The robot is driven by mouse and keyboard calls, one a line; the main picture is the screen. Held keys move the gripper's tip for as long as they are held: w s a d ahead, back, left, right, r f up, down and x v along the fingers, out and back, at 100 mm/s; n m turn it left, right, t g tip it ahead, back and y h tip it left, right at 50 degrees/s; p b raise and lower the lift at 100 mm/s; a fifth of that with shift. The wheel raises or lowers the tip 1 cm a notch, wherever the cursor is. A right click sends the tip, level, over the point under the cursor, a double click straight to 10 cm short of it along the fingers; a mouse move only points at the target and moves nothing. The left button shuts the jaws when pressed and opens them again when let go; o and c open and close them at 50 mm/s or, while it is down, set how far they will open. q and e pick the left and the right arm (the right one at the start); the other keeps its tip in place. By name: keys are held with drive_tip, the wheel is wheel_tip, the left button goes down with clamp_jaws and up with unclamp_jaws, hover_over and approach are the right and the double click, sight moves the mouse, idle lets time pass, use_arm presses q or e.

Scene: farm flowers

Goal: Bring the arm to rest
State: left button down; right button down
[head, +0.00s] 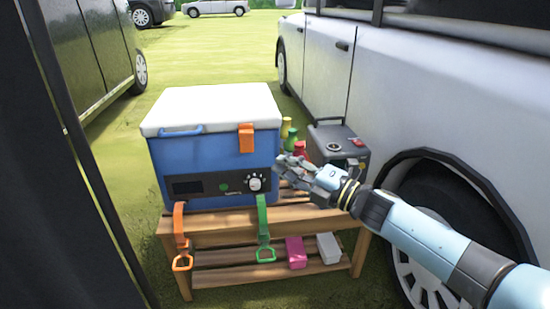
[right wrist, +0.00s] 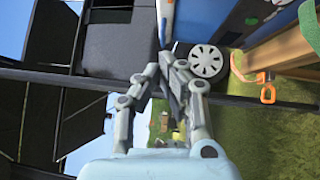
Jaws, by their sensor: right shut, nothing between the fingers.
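My right arm comes in from the right in the head view. Its gripper (head: 284,163) is in front of the right part of the blue cooler (head: 215,155), near its dial. The fingers are together and hold nothing. The right wrist view shows the same gripper (right wrist: 168,62) with its fingertips close together, and nothing between them. My left gripper is not in either view.
The cooler with a white lid stands on a slatted wooden bench (head: 235,240). A grey power box (head: 338,145) and several coloured bottles (head: 289,135) stand beside it. Orange (head: 180,240) and green (head: 263,230) straps hang in front. A white van (head: 325,60) borders the right.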

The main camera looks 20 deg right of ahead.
drive_tip(key=shift+s, duration=0.1)
idle(0.4)
